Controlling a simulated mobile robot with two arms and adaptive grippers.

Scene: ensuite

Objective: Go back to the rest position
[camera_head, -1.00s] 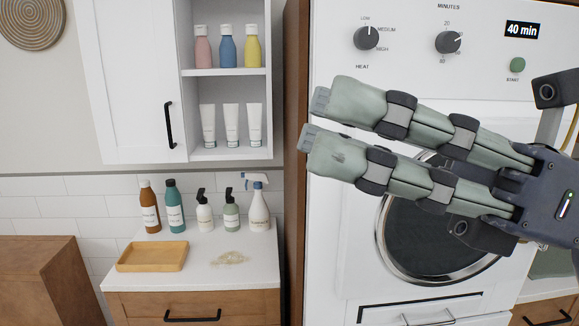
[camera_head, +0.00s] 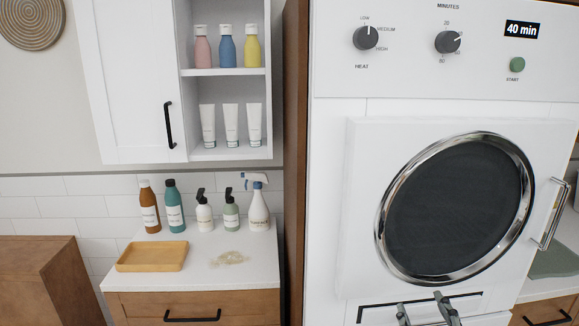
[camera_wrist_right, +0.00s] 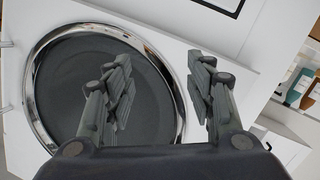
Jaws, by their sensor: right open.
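My right gripper (camera_head: 424,309) shows only its fingertips at the bottom edge of the head view, low in front of the white dryer (camera_head: 330,200). In the right wrist view my right gripper (camera_wrist_right: 160,62) is open with its fingers wide apart and nothing between them. The dryer's round dark door (camera_wrist_right: 75,85) fills the left of that view behind the fingers. My left gripper is in neither view.
The dryer door handle (camera_head: 552,215) sticks out at the right. A counter (camera_head: 210,268) on the left holds several bottles and a wooden tray (camera_head: 152,256). Open shelves (camera_head: 222,72) hang above it. The dryer display (camera_head: 522,30) reads 40 min.

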